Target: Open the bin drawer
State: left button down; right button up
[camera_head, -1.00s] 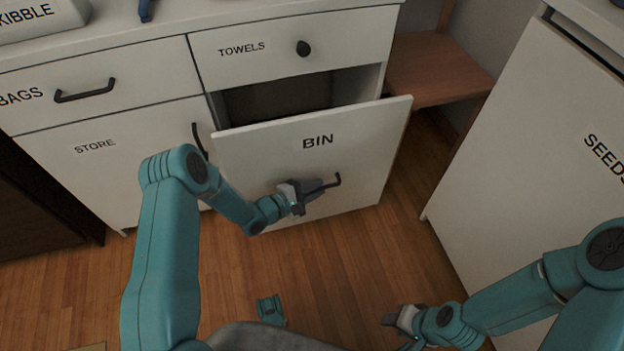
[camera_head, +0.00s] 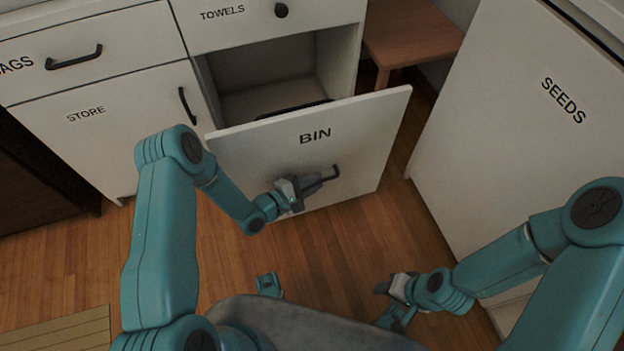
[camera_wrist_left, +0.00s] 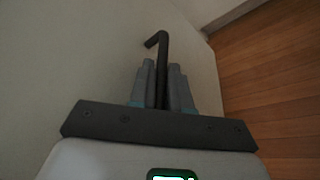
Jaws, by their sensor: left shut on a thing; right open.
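The white bin drawer (camera_head: 362,138), labelled BIN, stands pulled out from the cabinet, with a wide dark gap behind its front panel. Its dark bar handle (camera_head: 335,173) is on the front. My left gripper (camera_head: 318,181) is shut on that handle. In the left wrist view the handle (camera_wrist_left: 163,50) runs between the two fingers of the left gripper (camera_wrist_left: 163,85), and its bent end sticks out past them. My right gripper (camera_head: 391,287) is open and empty, low over the floor, apart from the drawer. The inside of the drawer is mostly hidden by its front.
The towels drawer (camera_head: 322,14) above and the store door (camera_head: 120,125) at left are closed. A white seeds cabinet (camera_head: 500,130) stands at right. A wooden stand (camera_head: 410,35) is behind. Wooden floor (camera_head: 330,245) lies clear in front of the drawer. A mat (camera_head: 65,332) lies at lower left.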

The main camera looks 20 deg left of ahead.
pick_arm(q)
jog(key=shift+a, duration=0.1)
jog(key=c, duration=1.4)
grip_release()
jog(key=shift+c, duration=0.2)
jog(key=p+v, duration=0.4)
jog(key=v, duration=1.2)
jog(key=shift+s, duration=0.2)
jog(key=shift+f, duration=0.15)
